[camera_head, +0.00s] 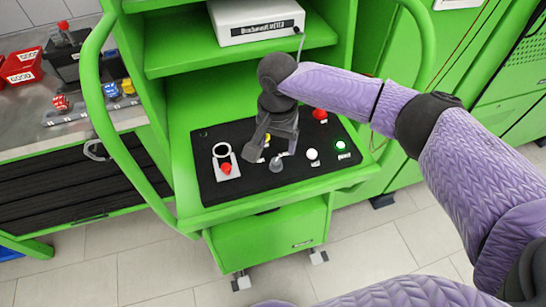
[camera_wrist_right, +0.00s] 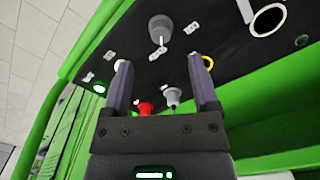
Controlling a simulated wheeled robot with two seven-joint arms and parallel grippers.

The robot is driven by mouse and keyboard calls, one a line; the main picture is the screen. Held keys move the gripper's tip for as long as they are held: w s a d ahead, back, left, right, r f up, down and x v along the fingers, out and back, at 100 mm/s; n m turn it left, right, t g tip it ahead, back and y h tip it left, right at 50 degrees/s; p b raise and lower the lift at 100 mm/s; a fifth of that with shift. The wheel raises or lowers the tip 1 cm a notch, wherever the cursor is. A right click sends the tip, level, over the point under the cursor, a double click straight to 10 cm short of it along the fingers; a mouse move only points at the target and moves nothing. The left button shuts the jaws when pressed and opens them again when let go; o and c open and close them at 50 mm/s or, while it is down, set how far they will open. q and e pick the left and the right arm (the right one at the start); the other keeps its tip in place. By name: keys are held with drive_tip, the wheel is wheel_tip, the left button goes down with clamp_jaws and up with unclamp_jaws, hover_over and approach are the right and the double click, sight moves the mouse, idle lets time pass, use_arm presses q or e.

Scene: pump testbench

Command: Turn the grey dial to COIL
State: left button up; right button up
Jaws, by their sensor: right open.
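The grey dial (camera_head: 276,165) sits on the black panel of the green bench, near its front edge. In the right wrist view the grey dial (camera_wrist_right: 160,27) has a pale pointer and small white labels around it, too small to read. My right gripper (camera_head: 272,149) hangs over the panel just behind the dial, pointing down. In the wrist view its two fingers (camera_wrist_right: 160,66) are apart with nothing between the tips, and the dial lies beyond them. I see no contact with the dial. My left gripper is not in view.
Around the dial are a red switch with a ring (camera_head: 226,168), a white button (camera_head: 312,154), a lit green button (camera_head: 341,145), a red button (camera_head: 320,115) and a yellow ring (camera_wrist_right: 208,62). A white meter box (camera_head: 256,20) stands on the shelf above. Green side rails flank the bench.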

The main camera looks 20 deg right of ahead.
sight(276, 161)
wheel_tip(276, 161, down, 6)
drive_tip(key=shift+f+b, duration=0.1)
drive_tip(key=shift+b, duration=0.55)
clamp_jaws()
